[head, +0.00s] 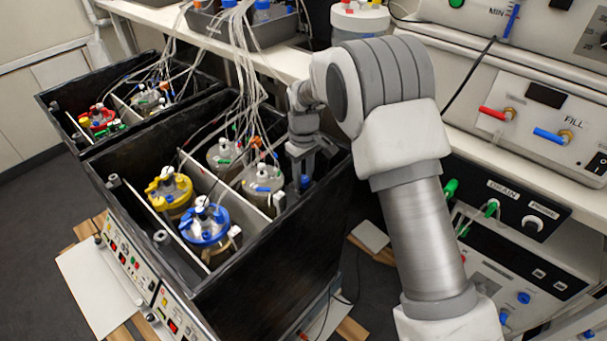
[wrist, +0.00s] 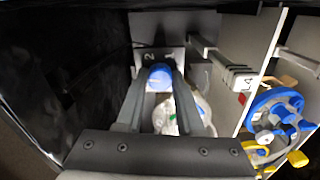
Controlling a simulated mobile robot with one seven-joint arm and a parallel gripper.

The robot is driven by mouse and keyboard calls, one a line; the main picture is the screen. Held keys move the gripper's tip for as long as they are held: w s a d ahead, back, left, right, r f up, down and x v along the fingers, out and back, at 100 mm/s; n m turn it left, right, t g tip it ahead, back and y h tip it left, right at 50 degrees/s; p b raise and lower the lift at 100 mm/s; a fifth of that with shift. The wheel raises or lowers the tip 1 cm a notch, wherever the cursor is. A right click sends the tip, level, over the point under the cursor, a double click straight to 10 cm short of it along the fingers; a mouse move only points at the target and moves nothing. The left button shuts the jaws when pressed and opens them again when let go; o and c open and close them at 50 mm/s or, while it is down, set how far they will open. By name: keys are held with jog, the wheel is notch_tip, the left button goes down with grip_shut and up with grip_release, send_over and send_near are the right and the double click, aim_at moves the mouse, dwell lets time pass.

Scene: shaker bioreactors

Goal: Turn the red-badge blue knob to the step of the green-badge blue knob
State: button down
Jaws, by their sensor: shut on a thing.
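My gripper (head: 302,165) reaches down into the right end of the nearer black box. In the wrist view its two fingers (wrist: 160,85) are shut on a blue knob (wrist: 159,76), one finger on each side. The knob sits by a light plate (wrist: 148,54) with the step marks 2 and 1 showing. The blue knob also shows at the fingertips in the head view (head: 305,182). I cannot make out its badge, so I cannot tell whether it is the red-badge one. I cannot pick out a green-badge blue knob in either view.
The black box (head: 270,255) has tall walls close around my gripper. Inside stand a blue-capped vessel (head: 204,222), a yellow-capped vessel (head: 168,190) and clear-lidded vessels with tubes above. A divider (wrist: 262,75) runs beside them. A shelf with equipment (head: 540,120) is at right.

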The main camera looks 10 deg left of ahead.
aim_at(304, 179)
jog(key=m+p, duration=0.2)
jog(key=m, duration=0.3)
jog(key=shift+r, duration=0.1)
jog(key=m+p, duration=0.1)
jog(key=m, duration=0.4)
jog(key=shift+p, duration=0.3)
jog(key=shift+m, duration=0.3)
jog(key=c, duration=0.5)
grip_release()
jog(key=shift+c, duration=0.2)
notch_tip(304, 179, up, 17)
jog(key=p, duration=0.2)
jog(key=shift+r+p, duration=0.15)
jog(key=shift+p, duration=0.25)
